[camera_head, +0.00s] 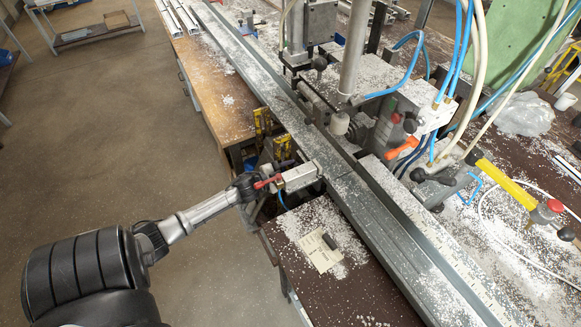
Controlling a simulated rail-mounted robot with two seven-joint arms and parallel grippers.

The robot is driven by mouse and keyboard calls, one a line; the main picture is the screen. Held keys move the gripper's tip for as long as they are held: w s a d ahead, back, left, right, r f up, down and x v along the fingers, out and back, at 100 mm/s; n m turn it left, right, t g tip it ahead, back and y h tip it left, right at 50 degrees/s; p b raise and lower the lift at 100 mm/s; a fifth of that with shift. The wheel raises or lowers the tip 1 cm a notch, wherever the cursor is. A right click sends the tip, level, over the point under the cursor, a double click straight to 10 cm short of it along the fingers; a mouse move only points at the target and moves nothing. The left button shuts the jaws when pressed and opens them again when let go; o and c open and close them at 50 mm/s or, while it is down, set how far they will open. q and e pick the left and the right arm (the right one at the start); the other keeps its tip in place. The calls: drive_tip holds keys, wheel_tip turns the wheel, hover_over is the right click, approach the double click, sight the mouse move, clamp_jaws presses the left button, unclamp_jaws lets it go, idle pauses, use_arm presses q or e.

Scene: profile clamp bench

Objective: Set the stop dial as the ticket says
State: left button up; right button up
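My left gripper (258,183) is at the near edge of the bench, dark and small in the picture. It is beside a red lever-like part (267,183) and a silver block (299,176) that juts out from the long rail. I cannot tell whether its fingers touch them or are open. A pale paper card (320,251), likely the ticket, lies on the brown bench top with a small dark piece on it. Its writing is too small to read. No dial face can be made out clearly; a whitish round knob (339,123) is on the clamp machine. My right gripper is not in view.
The long grey metal rail (365,205) runs diagonally across the bench, with white chips scattered around. Floor at left is open, with a low shelf cart (85,32) behind.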

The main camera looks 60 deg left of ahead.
use_arm(q)
drive_tip(key=m+b, duration=0.3)
drive_tip(key=m, duration=0.7)
drive_tip(key=m+b, duration=0.3)
drive_tip(key=m, duration=0.7)
drive_tip(key=m+b, duration=0.4)
drive_tip(key=m, duration=0.6)
drive_tip(key=shift+a+f, duration=0.15)
drive_tip(key=shift+f, duration=0.15)
